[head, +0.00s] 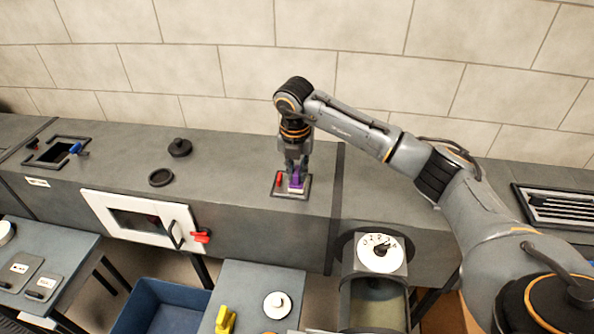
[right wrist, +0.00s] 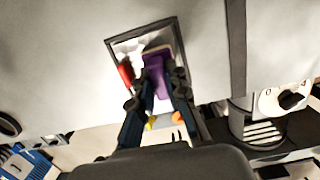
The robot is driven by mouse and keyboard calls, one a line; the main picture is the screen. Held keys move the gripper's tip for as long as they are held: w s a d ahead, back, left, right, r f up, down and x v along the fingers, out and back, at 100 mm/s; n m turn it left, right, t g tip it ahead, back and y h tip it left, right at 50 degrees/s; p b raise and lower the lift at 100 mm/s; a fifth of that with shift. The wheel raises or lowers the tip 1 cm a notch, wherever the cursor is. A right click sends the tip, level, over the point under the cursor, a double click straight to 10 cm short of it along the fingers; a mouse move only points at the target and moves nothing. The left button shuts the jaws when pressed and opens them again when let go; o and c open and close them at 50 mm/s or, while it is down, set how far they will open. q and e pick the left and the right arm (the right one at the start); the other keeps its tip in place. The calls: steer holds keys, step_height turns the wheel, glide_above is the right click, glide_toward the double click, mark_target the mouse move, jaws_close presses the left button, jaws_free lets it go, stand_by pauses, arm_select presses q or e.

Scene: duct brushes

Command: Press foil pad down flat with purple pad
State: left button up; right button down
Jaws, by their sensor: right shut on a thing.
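The purple pad (head: 297,180) is between the fingers of my right gripper (head: 296,170), which is shut on it. In the right wrist view the purple pad (right wrist: 156,75) lies over a dark square frame (right wrist: 110,44) on the grey duct top. A whitish, wrinkled patch inside the frame, seemingly the foil pad (right wrist: 128,47), shows beside the purple pad. The purple pad hides part of it, and I cannot tell whether they touch or whether the foil is flat. My left gripper is not in view.
A small red piece (head: 279,180) stands at the frame's left side, close to my right gripper. A black knob (head: 180,147) and a black ring (head: 161,178) lie further left on the duct. A white hatch (head: 140,220) is on the duct's front. The duct top between ring and frame is clear.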

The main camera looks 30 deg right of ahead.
steer(key=shift+s+f, duration=0.1)
steer(key=shift+f, duration=0.05)
steer(key=shift+r+p, duration=0.75)
steer(key=shift+r, duration=0.45)
steer(key=shift+r+p, duration=1.35)
steer(key=shift+r, duration=1.1)
steer(key=shift+f, duration=0.15)
steer(key=shift+w+d+f+b, duration=0.1)
steer(key=shift+w+f+b, duration=0.1)
steer(key=shift+f+b, duration=0.65)
steer(key=shift+w+d+f+b, duration=0.2)
steer(key=shift+f+b, duration=0.4)
steer(key=shift+f, duration=0.45)
steer(key=shift+w+d+f+b, duration=0.1)
steer(key=shift+w+f+b, duration=0.1)
steer(key=shift+f+b, duration=0.65)
steer(key=shift+s+a+f+b, duration=0.1)
steer(key=shift+f+b, duration=0.25)
steer(key=shift+f, duration=0.4)
steer(key=shift+r, duration=0.15)
